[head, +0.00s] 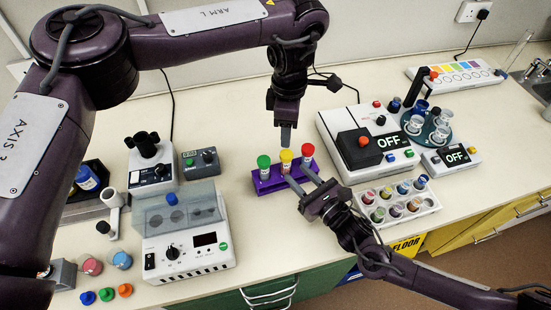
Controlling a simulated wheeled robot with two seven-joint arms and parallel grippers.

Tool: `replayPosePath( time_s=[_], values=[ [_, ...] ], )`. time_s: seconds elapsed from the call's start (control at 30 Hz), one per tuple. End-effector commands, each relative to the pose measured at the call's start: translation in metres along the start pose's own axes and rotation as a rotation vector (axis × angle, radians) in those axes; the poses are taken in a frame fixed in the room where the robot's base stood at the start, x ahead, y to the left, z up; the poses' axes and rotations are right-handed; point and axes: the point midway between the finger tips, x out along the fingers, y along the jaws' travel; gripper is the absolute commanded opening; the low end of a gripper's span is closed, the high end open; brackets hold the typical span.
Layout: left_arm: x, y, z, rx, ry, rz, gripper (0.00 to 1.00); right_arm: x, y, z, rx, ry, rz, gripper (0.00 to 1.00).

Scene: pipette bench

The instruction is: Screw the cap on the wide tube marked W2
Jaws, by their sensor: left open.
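A purple rack (268,186) in mid-bench holds three upright tubes with a green cap (264,161), a yellow cap (286,156) and a red cap (307,150). Their markings are too small to read, so I cannot tell which is W2. My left gripper (286,143) points straight down, open, just above the yellow cap. My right gripper (296,174) reaches in from the lower right, its fingers apart at the front of the rack by the yellow-capped tube. Whether they touch that tube is unclear.
A white tray of small vials (398,208) stands right of the rack, below a white device (345,125) with an OFF display. A lidded instrument (190,255) stands left. Several loose caps (106,294) lie lower left. Bench between instrument and rack is clear.

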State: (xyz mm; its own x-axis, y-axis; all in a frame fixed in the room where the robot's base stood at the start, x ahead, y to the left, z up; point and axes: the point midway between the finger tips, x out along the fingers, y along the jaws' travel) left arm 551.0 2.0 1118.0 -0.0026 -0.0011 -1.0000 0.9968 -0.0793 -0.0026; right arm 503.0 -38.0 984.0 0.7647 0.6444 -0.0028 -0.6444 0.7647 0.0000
Motion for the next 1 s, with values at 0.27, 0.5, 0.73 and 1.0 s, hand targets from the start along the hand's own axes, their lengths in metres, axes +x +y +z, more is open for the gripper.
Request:
replayPosePath(
  time_s=[0.27,0.5,0.73,1.0],
  values=[
    [0.000,0.000,0.000,0.000,0.000,0.000,0.48,0.000,0.000,0.000,0.000,0.000,0.000,0.36],
    [0.000,0.000,0.000,-0.001,0.000,0.000,0.48,0.012,-0.001,0.000,0.000,-0.001,-0.001,0.36],
    [0.000,0.000,0.000,-0.001,0.000,0.000,0.48,0.048,0.000,0.001,-0.001,-0.003,-0.001,0.36],
    [0.000,0.000,0.000,-0.001,-0.001,0.000,0.48,0.075,0.000,0.000,0.000,-0.001,0.000,0.36]
  ],
)
